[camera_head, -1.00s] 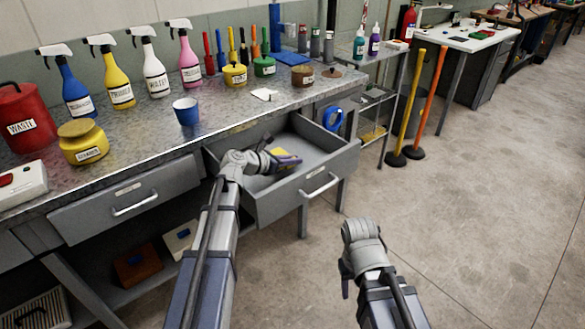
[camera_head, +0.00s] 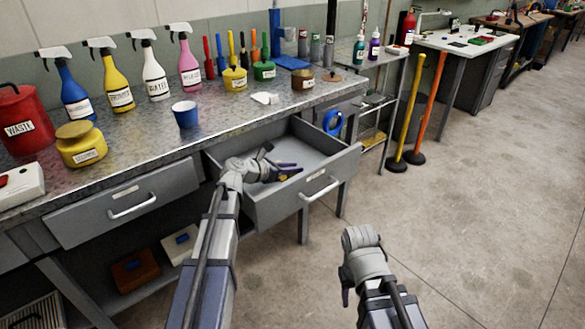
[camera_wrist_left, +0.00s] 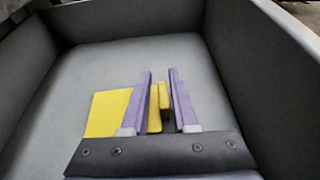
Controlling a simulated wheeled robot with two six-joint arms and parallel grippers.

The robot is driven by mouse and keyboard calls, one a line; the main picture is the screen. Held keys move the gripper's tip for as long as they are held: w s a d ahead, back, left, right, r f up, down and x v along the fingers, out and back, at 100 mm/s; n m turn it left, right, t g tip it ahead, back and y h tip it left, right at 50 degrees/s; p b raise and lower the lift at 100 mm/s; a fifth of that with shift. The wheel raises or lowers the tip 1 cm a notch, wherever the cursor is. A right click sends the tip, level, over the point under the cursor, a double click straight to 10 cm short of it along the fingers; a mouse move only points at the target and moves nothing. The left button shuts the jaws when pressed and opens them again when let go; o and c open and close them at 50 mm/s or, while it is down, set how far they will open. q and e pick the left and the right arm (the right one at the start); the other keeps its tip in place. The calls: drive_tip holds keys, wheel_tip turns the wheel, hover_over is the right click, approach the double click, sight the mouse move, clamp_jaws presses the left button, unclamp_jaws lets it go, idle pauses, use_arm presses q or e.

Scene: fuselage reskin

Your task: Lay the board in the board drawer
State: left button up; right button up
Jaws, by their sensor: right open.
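The board (camera_wrist_left: 108,112) is yellow and lies on the floor of the open grey board drawer (camera_head: 285,206). In the left wrist view the drawer's walls (camera_wrist_left: 255,75) surround it. My left gripper (camera_head: 282,162) is inside the drawer. Its two purple fingers (camera_wrist_left: 160,100) stand apart on either side of a narrow yellow upright part of the board, with a gap showing at the right finger. The fingers hide part of the board, and the head view hardly shows it. My right gripper (camera_head: 346,290) is open and empty, outside the drawer above the floor.
The metal bench (camera_head: 225,120) holds spray bottles, a blue cup (camera_head: 186,114) and a yellow jar (camera_head: 81,144). A shut drawer (camera_head: 125,203) is to the left. Blue tape (camera_head: 333,123) hangs behind the open drawer. The floor at right is clear.

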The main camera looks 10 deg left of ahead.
use_arm(q)
drive_tip(key=shift+o, duration=1)
drive_tip(key=shift+r+p, duration=0.55)
drive_tip(key=p+v, duration=0.4)
drive_tip(key=v, duration=0.8)
drive_tip(key=shift+p, duration=0.4)
drive_tip(key=shift+r, duration=0.15)
